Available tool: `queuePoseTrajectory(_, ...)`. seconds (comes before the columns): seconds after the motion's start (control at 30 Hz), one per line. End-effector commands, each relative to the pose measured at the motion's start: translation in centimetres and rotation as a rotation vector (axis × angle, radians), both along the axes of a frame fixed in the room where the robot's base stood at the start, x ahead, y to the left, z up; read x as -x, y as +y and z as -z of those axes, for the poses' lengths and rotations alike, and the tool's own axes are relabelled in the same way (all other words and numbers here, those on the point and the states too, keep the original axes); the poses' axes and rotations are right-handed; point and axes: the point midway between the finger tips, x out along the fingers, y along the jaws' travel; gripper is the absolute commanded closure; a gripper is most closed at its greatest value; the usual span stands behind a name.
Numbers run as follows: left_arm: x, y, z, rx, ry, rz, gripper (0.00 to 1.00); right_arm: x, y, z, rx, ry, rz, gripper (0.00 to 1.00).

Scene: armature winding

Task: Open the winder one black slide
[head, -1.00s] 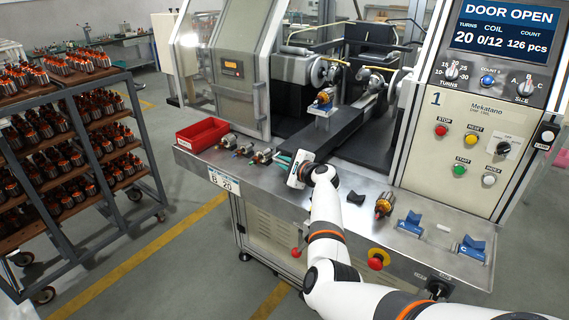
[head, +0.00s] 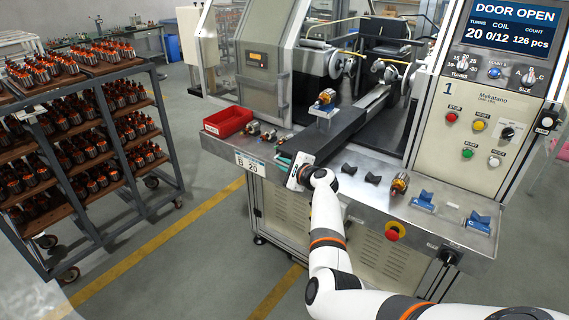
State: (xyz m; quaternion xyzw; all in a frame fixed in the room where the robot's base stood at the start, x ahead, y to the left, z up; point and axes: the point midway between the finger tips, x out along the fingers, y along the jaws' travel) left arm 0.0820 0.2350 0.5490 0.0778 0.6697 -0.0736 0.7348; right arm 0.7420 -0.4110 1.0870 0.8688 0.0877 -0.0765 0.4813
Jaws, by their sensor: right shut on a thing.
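The winder one black slide (head: 345,128) is a long dark bar that runs from the open winder out over the metal front shelf. A pale holder on it carries an armature (head: 326,97) with copper windings. My right gripper (head: 289,167) is at the slide's near end, over the shelf's front edge, and is shut on it. The white gripper body hides the fingertips and the exact grip. My left gripper is not in view.
A red bin (head: 227,121) and several armatures lie on the shelf left of the slide. Black rests (head: 373,178), an armature (head: 399,184) and blue rests (head: 424,199) are to the right. A loaded rack (head: 160,120) stands at the left, with clear floor between.

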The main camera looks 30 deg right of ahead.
Motion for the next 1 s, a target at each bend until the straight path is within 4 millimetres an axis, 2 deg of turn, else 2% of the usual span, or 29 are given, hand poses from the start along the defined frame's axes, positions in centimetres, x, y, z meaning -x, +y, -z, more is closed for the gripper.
queuePoseTrajectory(0.17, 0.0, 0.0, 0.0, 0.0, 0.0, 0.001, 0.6, -0.1, 0.2, 0.0, -0.007, -0.002, -0.003, 1.0)
queuePoseTrajectory(0.2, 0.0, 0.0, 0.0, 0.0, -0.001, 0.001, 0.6, -0.1, 0.2, 0.0, -0.007, -0.002, -0.003, 0.85)
queuePoseTrajectory(0.3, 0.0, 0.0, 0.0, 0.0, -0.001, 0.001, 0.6, -0.1, 0.2, 0.0, -0.006, -0.002, -0.003, 0.69)
queuePoseTrajectory(0.33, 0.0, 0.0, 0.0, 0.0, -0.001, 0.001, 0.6, -0.1, 0.2, 0.0, -0.006, -0.002, -0.002, 0.67)
queuePoseTrajectory(0.73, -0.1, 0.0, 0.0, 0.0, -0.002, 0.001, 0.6, 0.5, 0.0, -0.1, -0.001, 0.0, -0.001, 0.67)
queuePoseTrajectory(0.87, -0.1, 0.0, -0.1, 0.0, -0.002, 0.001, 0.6, 1.9, -0.2, -0.4, 0.0, -0.001, 0.0, 0.67)
queuePoseTrajectory(1.0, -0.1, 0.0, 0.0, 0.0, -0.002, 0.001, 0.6, 4.0, -0.3, -0.7, 0.0, -0.001, 0.001, 0.67)
